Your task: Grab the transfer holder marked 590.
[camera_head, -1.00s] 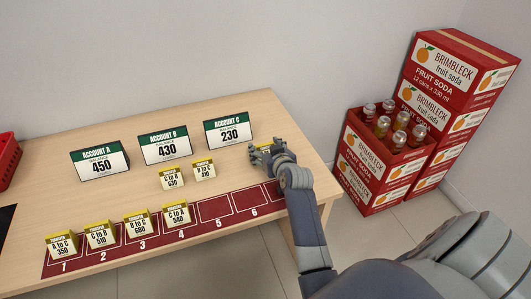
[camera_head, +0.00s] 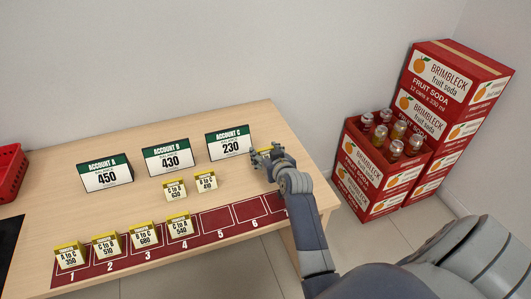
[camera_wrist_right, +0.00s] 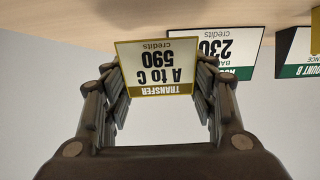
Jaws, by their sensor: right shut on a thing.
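The transfer holder marked 590 (camera_wrist_right: 160,66) shows upside down in the right wrist view, with a yellow border and the words A to C. My right gripper (camera_wrist_right: 158,85) is shut on it, with one finger at each side. In the head view the right gripper (camera_head: 267,157) is over the table, right of the Account C sign (camera_head: 229,143). Only a small yellow part of the holder (camera_head: 263,150) shows there. I cannot tell whether it touches the table. My left gripper is not in view.
Holders marked 630 (camera_head: 175,191) and 410 (camera_head: 206,182) stand mid-table. Several more stand on slots 1 to 4 of the red mat (camera_head: 212,222); slots 5 and 6 are empty. Account A (camera_head: 106,174) and Account B (camera_head: 168,158) signs stand behind. Soda boxes (camera_head: 432,120) are right of the table.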

